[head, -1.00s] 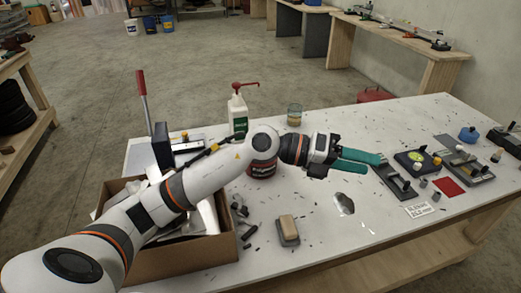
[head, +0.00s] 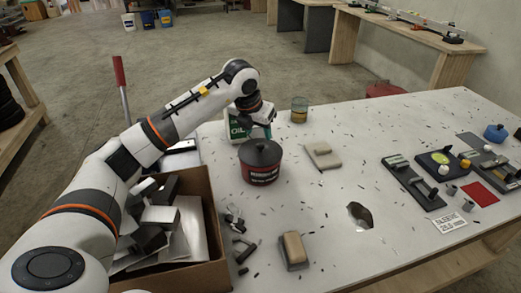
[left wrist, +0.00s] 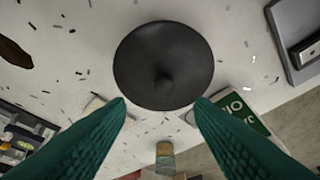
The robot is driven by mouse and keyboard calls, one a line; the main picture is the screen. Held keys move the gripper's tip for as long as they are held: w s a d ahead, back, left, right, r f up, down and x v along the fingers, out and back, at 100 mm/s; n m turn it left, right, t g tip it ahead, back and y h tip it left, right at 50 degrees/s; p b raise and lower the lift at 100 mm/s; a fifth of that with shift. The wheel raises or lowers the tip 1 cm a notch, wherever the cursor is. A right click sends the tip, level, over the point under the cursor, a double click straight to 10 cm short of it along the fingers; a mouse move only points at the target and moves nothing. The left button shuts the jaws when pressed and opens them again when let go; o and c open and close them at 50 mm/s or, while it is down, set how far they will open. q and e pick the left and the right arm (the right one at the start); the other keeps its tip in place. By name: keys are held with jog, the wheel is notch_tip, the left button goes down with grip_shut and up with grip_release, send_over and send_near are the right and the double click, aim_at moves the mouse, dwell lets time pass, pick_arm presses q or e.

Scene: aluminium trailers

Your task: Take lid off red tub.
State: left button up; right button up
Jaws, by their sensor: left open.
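The red tub (head: 262,174) stands upright on the white workbench. Its black lid (head: 261,151), with a small knob on top, sits on it. In the left wrist view the round lid (left wrist: 163,62) fills the upper middle, knob toward the camera, and hides the tub's body. My left gripper (left wrist: 160,102) is open and empty there, its two green fingers spread at either side of the lid's near edge, apart from it. In the head view my left gripper (head: 257,119) is just behind and above the tub. My right gripper is not in view.
A cardboard box (head: 200,274) of metal offcuts is at the front left. A sanding block (head: 294,248) lies in front. Metal shavings litter the bench.

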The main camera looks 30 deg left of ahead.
aim_at(260, 144)
pick_arm(q)
jog(key=shift+w+a+f, duration=0.1)
jog(key=shift+w+f, duration=0.15)
jog(key=shift+f, duration=0.4)
jog(key=x, duration=0.1)
jog(key=p+x, duration=0.1)
jog(key=x, duration=0.2)
jog(key=shift+s+a+f+p, duration=0.2)
jog(key=shift+s+f+p, duration=0.05)
jog(key=shift+p, duration=0.1)
jog(key=shift+w+f, duration=0.15)
jog(key=shift+f, duration=0.15)
jog(key=c, duration=1)
jog(key=shift+r, duration=0.1)
grip_shut()
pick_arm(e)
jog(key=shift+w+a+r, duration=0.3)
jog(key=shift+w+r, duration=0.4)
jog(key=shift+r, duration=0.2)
